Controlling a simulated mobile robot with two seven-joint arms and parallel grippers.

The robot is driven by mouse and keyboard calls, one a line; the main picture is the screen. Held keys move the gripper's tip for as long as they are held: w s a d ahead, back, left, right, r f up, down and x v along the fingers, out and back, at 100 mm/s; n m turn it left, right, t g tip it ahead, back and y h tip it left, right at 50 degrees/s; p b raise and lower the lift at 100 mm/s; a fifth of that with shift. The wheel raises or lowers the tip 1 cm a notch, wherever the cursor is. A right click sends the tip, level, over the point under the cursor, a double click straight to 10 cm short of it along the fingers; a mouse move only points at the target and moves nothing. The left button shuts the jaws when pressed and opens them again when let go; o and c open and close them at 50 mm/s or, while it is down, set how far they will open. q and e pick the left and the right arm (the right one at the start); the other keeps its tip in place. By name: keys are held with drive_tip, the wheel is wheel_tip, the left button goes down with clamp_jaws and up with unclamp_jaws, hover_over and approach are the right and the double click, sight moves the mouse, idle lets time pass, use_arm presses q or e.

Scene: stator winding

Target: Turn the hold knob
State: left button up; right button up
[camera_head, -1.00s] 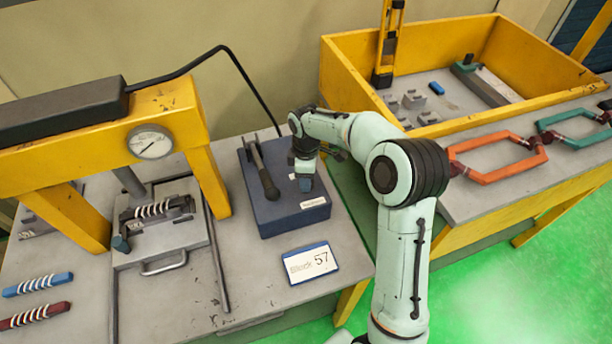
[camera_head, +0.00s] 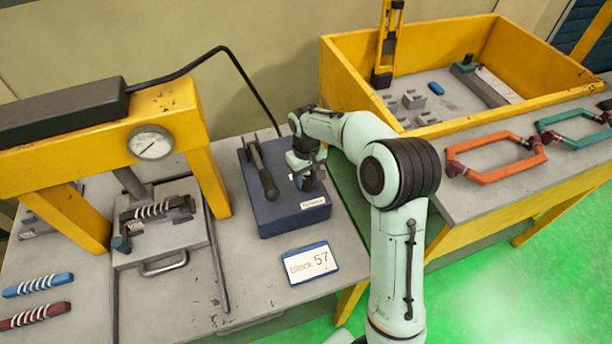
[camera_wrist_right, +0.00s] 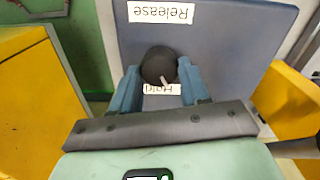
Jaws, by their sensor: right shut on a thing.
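The hold knob (camera_wrist_right: 159,66) is a round black knob with a pale pointer mark, on the blue-grey control box (camera_head: 262,212). In the right wrist view a "Hold" label lies just beside it, partly covered, and a "Release" label (camera_wrist_right: 161,13) is farther out. My right gripper (camera_wrist_right: 158,77) is shut on the knob, with one blue finger on each side. In the head view the right gripper (camera_head: 308,180) points down onto the right part of the box and hides the knob. My left gripper is in neither view.
A black lever (camera_head: 263,172) stands on the box, left of my right gripper. A yellow bin (camera_head: 345,75) is at the back right.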

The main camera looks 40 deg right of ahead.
sight(306, 180)
drive_tip(key=m, duration=0.5)
drive_tip(key=shift+f+m, duration=0.1)
drive_tip(key=shift+m, duration=0.2)
idle(0.4)
drive_tip(key=o, duration=1.1)
drive_tip(key=shift+c, duration=0.2)
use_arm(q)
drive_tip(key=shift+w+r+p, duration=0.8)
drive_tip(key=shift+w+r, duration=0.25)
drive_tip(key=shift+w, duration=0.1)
use_arm(e)
wheel_tip(306, 180, up, 14)
drive_tip(key=shift+f, duration=0.25)
